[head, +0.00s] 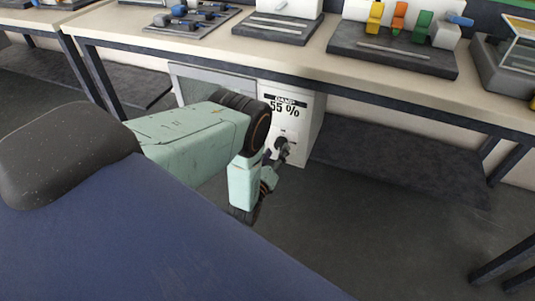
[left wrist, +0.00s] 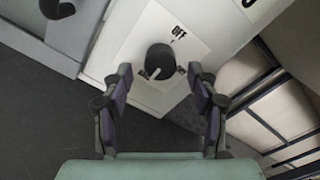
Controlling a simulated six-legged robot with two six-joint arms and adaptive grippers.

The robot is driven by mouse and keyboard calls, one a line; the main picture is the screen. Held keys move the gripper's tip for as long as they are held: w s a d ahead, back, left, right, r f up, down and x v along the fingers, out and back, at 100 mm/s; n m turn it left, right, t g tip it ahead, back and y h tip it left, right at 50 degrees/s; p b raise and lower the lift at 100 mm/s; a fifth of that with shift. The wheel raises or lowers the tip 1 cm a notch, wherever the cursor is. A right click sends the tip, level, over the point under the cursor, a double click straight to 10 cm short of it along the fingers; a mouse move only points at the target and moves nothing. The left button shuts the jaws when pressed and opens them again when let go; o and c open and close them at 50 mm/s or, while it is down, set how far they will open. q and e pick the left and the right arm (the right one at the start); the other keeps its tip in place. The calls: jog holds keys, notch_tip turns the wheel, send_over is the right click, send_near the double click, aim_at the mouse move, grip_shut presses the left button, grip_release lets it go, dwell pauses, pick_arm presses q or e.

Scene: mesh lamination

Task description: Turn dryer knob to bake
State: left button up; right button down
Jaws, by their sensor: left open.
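The dryer (head: 312,98) is a white cabinet under the workbench, with a panel reading "DAMP 55 %". Its dark round knob (left wrist: 160,60) shows in the left wrist view, on a pale plate with the word "OFF" (left wrist: 178,33) printed at its upper right. A light mark shows on the knob's lower edge. My left gripper (head: 281,150) is at the dryer's lower front in the head view. It also shows in the left wrist view (left wrist: 160,76), open, its fingers on either side of the knob in the picture. I cannot tell whether they touch it. The knob is mostly hidden in the head view.
The workbench (head: 225,48) overhangs the dryer. On it are dark trays with tools and coloured items (head: 398,20). A dark low shelf (head: 395,165) lies right of the dryer. The grey floor (head: 370,240) in front is clear.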

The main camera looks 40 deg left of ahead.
pick_arm(q)
jog(key=v, duration=0.9)
jog(key=shift+s, duration=0.15)
jog(key=shift+d, duration=0.1)
